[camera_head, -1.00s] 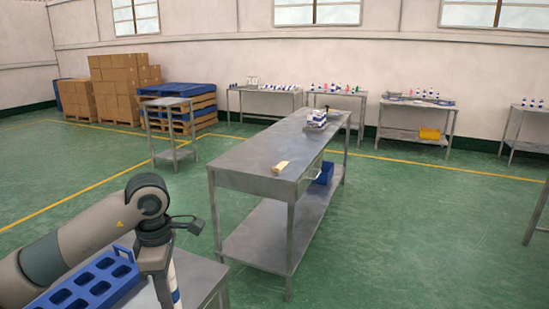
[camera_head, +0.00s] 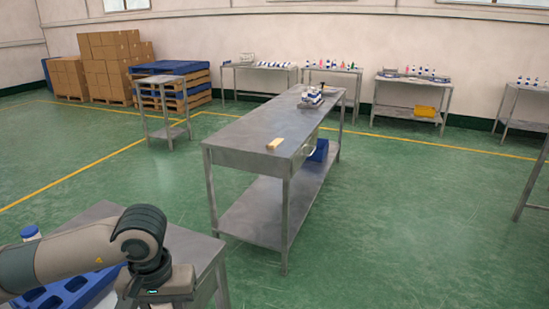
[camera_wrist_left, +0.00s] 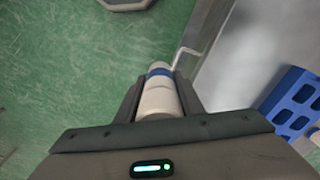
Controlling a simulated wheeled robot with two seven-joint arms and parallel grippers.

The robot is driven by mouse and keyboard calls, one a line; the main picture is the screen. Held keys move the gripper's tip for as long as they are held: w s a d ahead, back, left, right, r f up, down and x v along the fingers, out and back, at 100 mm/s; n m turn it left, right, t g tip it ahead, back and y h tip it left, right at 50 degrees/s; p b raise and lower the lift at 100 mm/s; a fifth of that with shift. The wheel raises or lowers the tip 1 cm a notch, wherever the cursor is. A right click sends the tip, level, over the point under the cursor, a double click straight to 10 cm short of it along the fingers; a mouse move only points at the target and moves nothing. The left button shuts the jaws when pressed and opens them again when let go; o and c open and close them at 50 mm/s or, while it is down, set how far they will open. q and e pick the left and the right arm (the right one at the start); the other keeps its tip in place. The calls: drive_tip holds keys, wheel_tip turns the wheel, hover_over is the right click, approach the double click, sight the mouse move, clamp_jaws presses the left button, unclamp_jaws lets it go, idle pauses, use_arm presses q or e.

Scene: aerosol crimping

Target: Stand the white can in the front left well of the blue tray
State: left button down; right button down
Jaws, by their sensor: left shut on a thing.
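The white can (camera_wrist_left: 158,102) has a blue band and sits between the fingers of my left gripper (camera_wrist_left: 158,93), which is shut on it. In the left wrist view the can shows against the green floor, beside the table edge and apart from the tray. The blue tray (camera_wrist_left: 293,103) lies at the right of that view. In the head view the tray (camera_head: 72,291) is at the bottom left, partly covered by my left arm. The left wrist (camera_head: 155,280) shows there, but the fingers and can are hidden. My right gripper is not in view.
The tray rests on a grey metal table (camera_head: 196,249). Another white bottle with a blue top (camera_head: 30,233) stands behind my left arm. A long steel table (camera_head: 235,140) stands ahead, with a tan block (camera_head: 275,144) on it. Green floor lies between the tables.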

use_arm(q)
drive_tip(key=shift+s+f+m, duration=0.15)
drive_tip(key=shift+s+m, duration=0.25)
drive_tip(key=shift+m, duration=0.2)
